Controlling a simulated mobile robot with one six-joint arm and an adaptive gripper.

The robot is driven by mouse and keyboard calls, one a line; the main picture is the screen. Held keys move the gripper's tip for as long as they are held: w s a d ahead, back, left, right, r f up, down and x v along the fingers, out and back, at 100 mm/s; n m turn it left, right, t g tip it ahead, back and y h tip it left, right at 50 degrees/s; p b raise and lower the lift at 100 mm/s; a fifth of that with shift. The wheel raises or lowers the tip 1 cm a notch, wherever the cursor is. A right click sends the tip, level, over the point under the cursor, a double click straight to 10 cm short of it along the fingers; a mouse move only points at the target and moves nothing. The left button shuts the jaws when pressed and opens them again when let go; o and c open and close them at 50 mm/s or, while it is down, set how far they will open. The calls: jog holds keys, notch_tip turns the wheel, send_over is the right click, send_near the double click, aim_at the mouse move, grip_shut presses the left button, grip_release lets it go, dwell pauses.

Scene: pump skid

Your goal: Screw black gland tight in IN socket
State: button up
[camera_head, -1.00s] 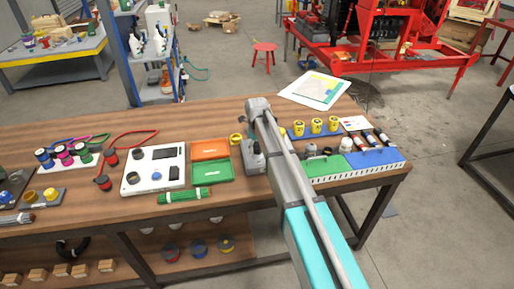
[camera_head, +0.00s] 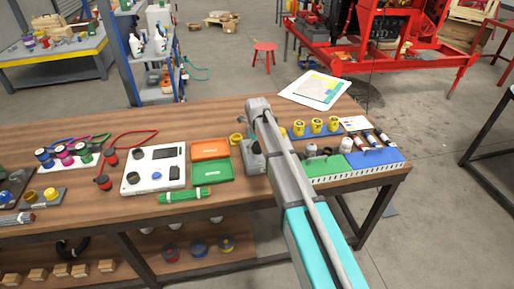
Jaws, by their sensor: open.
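My gripper (camera_head: 254,160) is at the end of my arm, low over the middle of the bench just right of the green tray. It is small and partly hidden by my own arm, and I see nothing held in it. A white panel (camera_head: 146,182) with dark round and square parts lies to its left; its labels are too small to read, so I cannot tell which is the IN socket. Small dark and grey fittings (camera_head: 311,150) stand right of my arm, beside a white one (camera_head: 345,145); I cannot tell for certain which is the black gland.
An orange tray (camera_head: 210,150) and a green tray (camera_head: 213,172) lie between panel and gripper. A green bundle (camera_head: 185,195) lies in front. Yellow cups (camera_head: 316,126), a blue bin (camera_head: 375,158) and a paper sheet (camera_head: 314,90) are at right. A yellow ring (camera_head: 236,139) lies close to my gripper.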

jog(key=shift+n, duration=2)
jog(key=shift+n, duration=2.3)
jog(key=c, duration=1.1)
jog(key=shift+m, duration=2.3)
jog(key=shift+m, duration=0.3)
